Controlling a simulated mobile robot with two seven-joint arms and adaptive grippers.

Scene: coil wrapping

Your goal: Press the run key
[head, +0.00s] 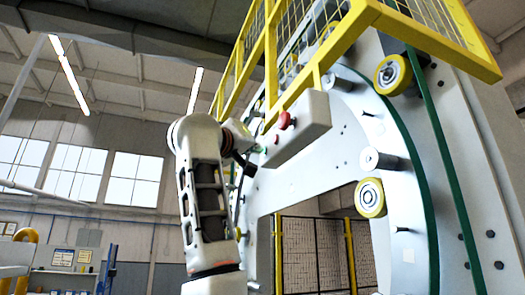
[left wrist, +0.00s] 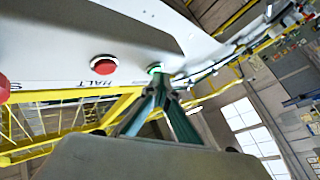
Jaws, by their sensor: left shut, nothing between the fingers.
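The pale control box (head: 300,128) hangs on the yellow-railed machine, with a red knob (head: 285,120) on its face. In the left wrist view a small green key (left wrist: 155,69) sits on the panel. A red button (left wrist: 103,64) labelled HALT is beside it. My left gripper (left wrist: 162,84) is shut and empty, its fingertips right at the green key and partly covering it. I cannot tell whether they touch it or whether it is pressed in. In the head view my left gripper (head: 257,149) is at the box's left end. My right gripper is not in view.
The big white ring machine (head: 410,170) with yellow rollers (head: 370,198) and a yellow guard rail (head: 335,45) fills the right side. Another red part (left wrist: 3,86) shows at the left wrist view's left edge, close to HALT. A mesh fence (head: 315,255) stands behind.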

